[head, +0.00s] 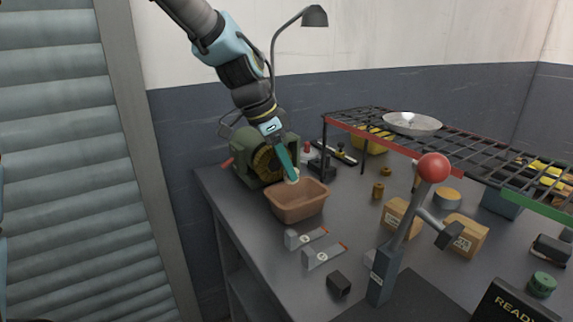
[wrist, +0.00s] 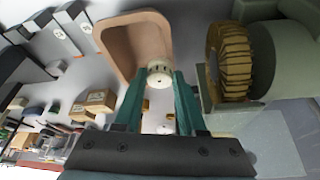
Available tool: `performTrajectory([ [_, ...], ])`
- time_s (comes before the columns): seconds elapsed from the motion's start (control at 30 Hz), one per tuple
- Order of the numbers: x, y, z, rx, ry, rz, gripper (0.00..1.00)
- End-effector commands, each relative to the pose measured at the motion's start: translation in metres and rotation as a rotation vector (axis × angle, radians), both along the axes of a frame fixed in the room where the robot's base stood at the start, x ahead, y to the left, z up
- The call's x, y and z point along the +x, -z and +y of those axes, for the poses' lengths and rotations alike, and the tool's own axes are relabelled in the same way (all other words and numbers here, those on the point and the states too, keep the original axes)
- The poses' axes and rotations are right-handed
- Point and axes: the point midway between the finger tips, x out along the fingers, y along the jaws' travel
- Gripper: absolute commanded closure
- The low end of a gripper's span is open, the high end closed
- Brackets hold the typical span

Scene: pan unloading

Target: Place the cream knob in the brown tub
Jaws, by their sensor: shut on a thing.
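The cream knob (wrist: 159,74) is a small ribbed round piece held between the teal fingertips of my gripper (wrist: 160,84) in the wrist view. In the head view my gripper (head: 293,180) points down at the back rim of the brown tub, and the knob is mostly hidden by the fingers. The brown tub (head: 297,209) is a rectangular open container on the bench. It also shows in the wrist view (wrist: 112,35), just beyond the knob. The knob appears above or near the tub's rim; the exact height is unclear. The inside of the tub that shows looks empty.
A green machine with a brown ribbed wheel (head: 266,162) stands close behind and left of the tub. Two grey blocks (head: 323,255) lie in front. A wire rack (head: 440,148) with a metal pan (head: 412,123) and a red-ball lever (head: 433,168) stand to the right.

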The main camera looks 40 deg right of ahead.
Motion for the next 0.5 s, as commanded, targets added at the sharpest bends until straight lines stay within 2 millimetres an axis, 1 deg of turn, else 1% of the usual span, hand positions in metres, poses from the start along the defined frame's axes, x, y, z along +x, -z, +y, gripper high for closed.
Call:
performTrajectory([
  [0.27, 0.0, 0.0094, 0.0002, 0.0, 0.0, 0.001, 1.0],
  [0.3, 0.0, 0.0084, 0.0001, 0.0, 0.0, 0.001, 0.57],
  [0.4, 0.0, 0.0081, 0.0002, 0.0, 0.0, 0.001, 0.48],
  [0.5, -0.0001, 0.008, 0.0001, 0.0, 0.0, 0.001, 0.48],
])
